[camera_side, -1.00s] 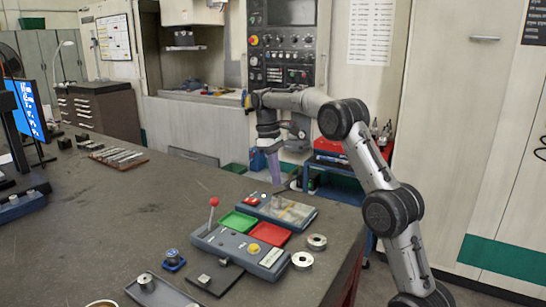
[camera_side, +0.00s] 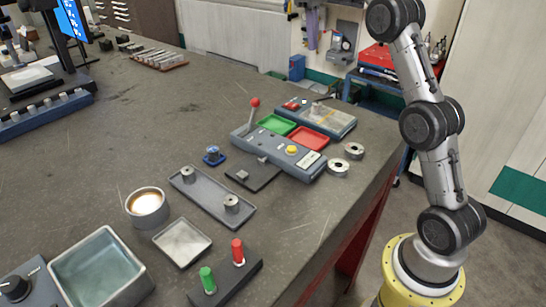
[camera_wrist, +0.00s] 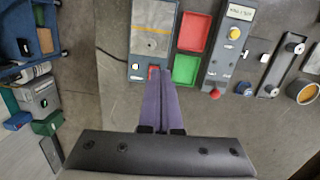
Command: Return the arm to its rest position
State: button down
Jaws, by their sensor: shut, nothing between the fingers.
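My gripper shows in the wrist view, with its two long purple fingers (camera_wrist: 156,72) pressed together and nothing between them. It hangs in the air above the grey bench (camera_side: 110,105). From the wrist camera, the fingertips overlap the near edge of the grey panel unit with a red button (camera_wrist: 150,30), without visible contact. In the side view, a purple finger (camera_side: 311,30) shows at the top edge, beyond the bench's far side. The upper part of my arm is cut off there.
The control box with a red-knobbed lever (camera_side: 280,152), green tray (camera_side: 277,124) and red tray (camera_side: 309,138) stand near the bench's right side. The bench's left middle is clear.

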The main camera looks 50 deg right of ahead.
jog(key=s+a+r+n+t, duration=0.1)
jog(key=s+a+r+t, duration=0.1)
jog(key=s+a+r, duration=0.4)
jog(key=s+a+r+n+t, duration=0.1)
jog(key=s+a, duration=0.8)
jog(key=s, duration=0.1)
jog(key=s+a+f+m+t, duration=0.1)
jog(key=s+a+f+t, duration=0.1)
jog(key=s+f, duration=0.4)
jog(key=s+a+f+m+t, duration=0.1)
jog(key=s+a+f, duration=0.2)
jog(key=f, duration=0.9)
jog(key=s, duration=0.2)
jog(key=shift+s+f+m+t, duration=0.15)
jog(key=shift+s+m+t, duration=0.15)
jog(key=shift+s+t, duration=0.1)
